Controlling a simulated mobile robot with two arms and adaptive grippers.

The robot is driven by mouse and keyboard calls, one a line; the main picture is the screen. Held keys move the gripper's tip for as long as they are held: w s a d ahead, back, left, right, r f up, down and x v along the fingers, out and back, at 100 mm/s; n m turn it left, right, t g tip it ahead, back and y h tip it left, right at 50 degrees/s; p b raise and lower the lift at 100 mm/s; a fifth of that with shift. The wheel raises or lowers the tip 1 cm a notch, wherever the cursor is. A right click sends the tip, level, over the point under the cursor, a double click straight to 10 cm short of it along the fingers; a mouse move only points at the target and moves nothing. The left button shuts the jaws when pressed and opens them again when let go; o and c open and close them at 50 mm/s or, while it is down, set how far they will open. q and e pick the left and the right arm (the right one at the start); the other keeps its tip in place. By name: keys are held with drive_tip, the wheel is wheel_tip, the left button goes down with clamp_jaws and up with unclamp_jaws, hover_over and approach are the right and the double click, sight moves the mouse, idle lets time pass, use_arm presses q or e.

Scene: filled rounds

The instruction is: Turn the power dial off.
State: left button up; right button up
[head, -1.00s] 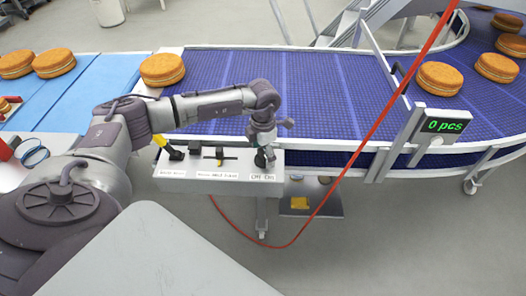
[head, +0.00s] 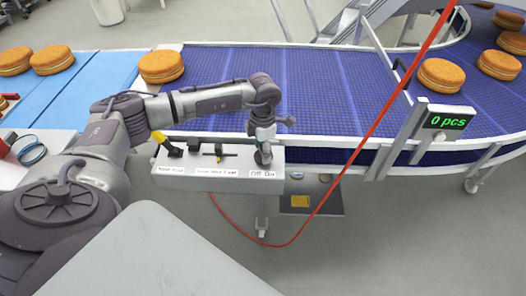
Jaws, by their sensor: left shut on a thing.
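The power dial (head: 264,158) sits at the right end of a light grey control box, above a label reading "Off On". My left gripper (head: 263,150) points down over it from above and is shut on it; the fingers hide much of the dial, so I cannot tell which way it points. The control box (head: 240,183) is fixed at the near side of the conveyor. My right gripper is not in view.
A yellow-handled lever (head: 160,139) and a slider (head: 219,153) stand left on the box. Filled rounds (head: 161,67) lie on the blue conveyor (head: 330,85). A counter display (head: 447,121) reads "0 pcs". A red cable (head: 375,125) crosses at the right.

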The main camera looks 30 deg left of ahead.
use_arm(q)
drive_tip(key=m+b, duration=0.4)
drive_tip(key=m, duration=0.1)
drive_tip(key=shift+w+f+b, duration=0.1)
drive_tip(key=shift+f+b, duration=0.05)
drive_tip(key=shift+b, duration=0.25)
drive_tip(key=m+b, duration=0.3)
drive_tip(key=m, duration=0.1)
drive_tip(key=shift+r+m, duration=0.2)
drive_tip(key=shift+m, duration=0.3)
drive_tip(key=o, duration=1.2)
drive_tip(key=shift+c, duration=0.2)
drive_tip(key=shift+r, duration=0.1)
wheel_tip(320, 180, up, 12)
